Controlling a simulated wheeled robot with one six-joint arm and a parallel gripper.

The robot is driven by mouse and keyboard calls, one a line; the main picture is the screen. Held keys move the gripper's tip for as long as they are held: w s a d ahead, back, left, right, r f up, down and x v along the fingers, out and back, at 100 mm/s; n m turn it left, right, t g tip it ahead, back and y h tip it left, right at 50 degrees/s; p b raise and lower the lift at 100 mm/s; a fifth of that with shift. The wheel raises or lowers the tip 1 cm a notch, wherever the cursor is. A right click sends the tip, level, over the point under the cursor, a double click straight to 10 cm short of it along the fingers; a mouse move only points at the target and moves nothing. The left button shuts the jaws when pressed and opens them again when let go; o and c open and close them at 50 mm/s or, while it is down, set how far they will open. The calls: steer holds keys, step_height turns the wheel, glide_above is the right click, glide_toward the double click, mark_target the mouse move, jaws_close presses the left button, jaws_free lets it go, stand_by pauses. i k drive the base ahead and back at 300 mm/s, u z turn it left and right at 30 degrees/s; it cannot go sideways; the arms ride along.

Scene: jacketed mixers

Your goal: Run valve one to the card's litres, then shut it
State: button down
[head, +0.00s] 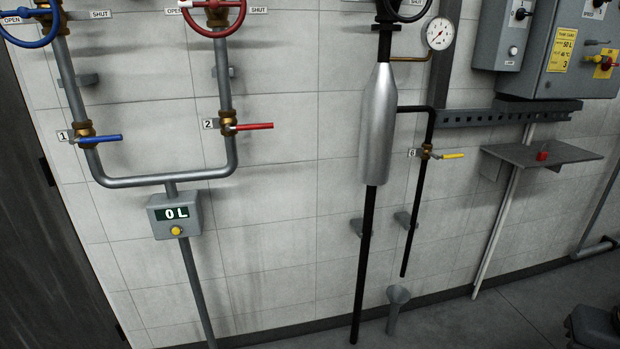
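Valve one, with a blue lever (100,139) on a brass body by the tag "1" (64,136), is on the left wall pipe. Its lever points right, across the upright pipe. Below, a grey meter box (157,222) has a display (173,213) reading "0 L" and a yellow button (176,230). My gripper is not in view.
Valve two's red lever (250,127) is on the neighbouring pipe. Blue (30,30) and red (214,20) handwheels are above, between OPEN and SHUT labels. Valve six's yellow lever (448,156) is right of a silver cylinder (377,125). A shelf (535,155) juts out at right.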

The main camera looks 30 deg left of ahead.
mark_target(79, 138)
steer(key=u, duration=2.25)
